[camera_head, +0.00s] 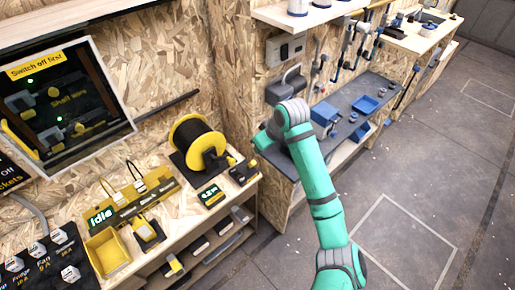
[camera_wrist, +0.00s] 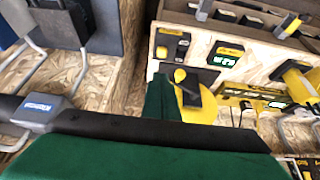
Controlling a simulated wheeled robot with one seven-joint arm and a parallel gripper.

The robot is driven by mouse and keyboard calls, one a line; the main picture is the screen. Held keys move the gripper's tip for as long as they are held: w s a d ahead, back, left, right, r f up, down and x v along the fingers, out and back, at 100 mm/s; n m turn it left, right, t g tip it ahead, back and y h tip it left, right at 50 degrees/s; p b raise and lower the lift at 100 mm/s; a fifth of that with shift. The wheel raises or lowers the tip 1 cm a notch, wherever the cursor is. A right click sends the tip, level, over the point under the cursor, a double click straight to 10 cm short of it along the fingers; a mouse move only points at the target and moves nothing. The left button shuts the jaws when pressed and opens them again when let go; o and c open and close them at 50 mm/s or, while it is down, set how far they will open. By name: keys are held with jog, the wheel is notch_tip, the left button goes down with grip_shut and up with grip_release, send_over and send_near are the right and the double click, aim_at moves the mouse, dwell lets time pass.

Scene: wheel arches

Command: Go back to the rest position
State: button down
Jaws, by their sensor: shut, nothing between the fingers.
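My teal and grey arm (camera_head: 316,185) rises from the bottom of the head view and bends at a grey joint. Its far end tips left and down, in front of the wooden wall beside the blue-grey workbench. In the head view the fingers cannot be made out. In the wrist view my gripper (camera_wrist: 161,98) shows as dark green and black parts, shut and holding nothing. It is in the air, with the yellow cable reel (camera_wrist: 198,98) behind it. The same reel (camera_head: 196,143) stands left of my arm in the head view.
A wooden bench holds a yellow bin (camera_head: 107,250) and small yellow devices. The workbench (camera_head: 342,128) with blue trays lies behind my arm, under hanging tools. The floor (camera_head: 420,190) at right is clear.

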dwell(0.5)
